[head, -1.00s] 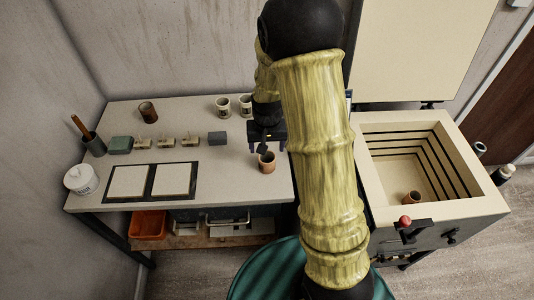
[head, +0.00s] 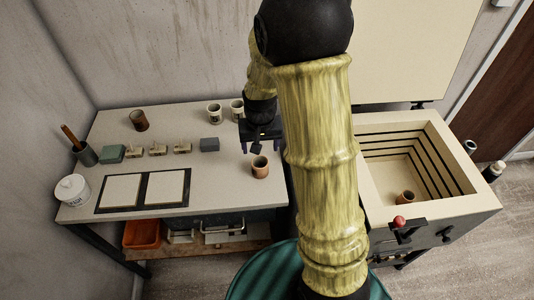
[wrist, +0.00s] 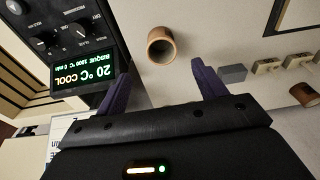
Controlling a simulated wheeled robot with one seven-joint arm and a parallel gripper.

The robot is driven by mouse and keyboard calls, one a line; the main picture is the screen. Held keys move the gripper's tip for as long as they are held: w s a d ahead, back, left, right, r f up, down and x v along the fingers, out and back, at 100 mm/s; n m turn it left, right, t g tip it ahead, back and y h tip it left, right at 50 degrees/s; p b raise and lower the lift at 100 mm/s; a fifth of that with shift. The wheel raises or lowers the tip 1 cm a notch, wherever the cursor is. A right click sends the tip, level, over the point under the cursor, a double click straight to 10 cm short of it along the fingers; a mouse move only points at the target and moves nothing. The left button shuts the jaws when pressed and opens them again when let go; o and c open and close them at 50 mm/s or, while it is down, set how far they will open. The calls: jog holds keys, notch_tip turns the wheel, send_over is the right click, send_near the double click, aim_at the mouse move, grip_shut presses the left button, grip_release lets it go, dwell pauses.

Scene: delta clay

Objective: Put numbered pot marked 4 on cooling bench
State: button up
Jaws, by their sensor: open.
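A brown clay pot (head: 260,167) stands upright near the right front of the pale bench top (head: 225,175). It also shows in the wrist view (wrist: 160,46), ahead of the fingertips and apart from them. My gripper (head: 256,150) is open and empty, just behind and above this pot; in the wrist view its purple fingers (wrist: 163,88) are spread. A second brown pot (head: 406,197) sits inside the open kiln (head: 376,204). A third (head: 139,120) stands at the bench's back left. No number is readable on any pot. Which surface is the cooling bench I cannot tell.
Two pale marked cups (head: 215,114) stand behind my gripper. The kiln display (wrist: 83,87) reads COOL.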

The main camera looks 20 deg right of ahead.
jog(key=s+r+n, duration=0.1)
jog(key=s+r, duration=0.2)
jog(key=s, duration=0.3)
jog(key=s+r+n+t, duration=0.1)
jog(key=s+r, duration=0.2)
jog(key=s, duration=0.4)
jog(key=shift+s, duration=0.15)
jog(key=shift+d, duration=0.1)
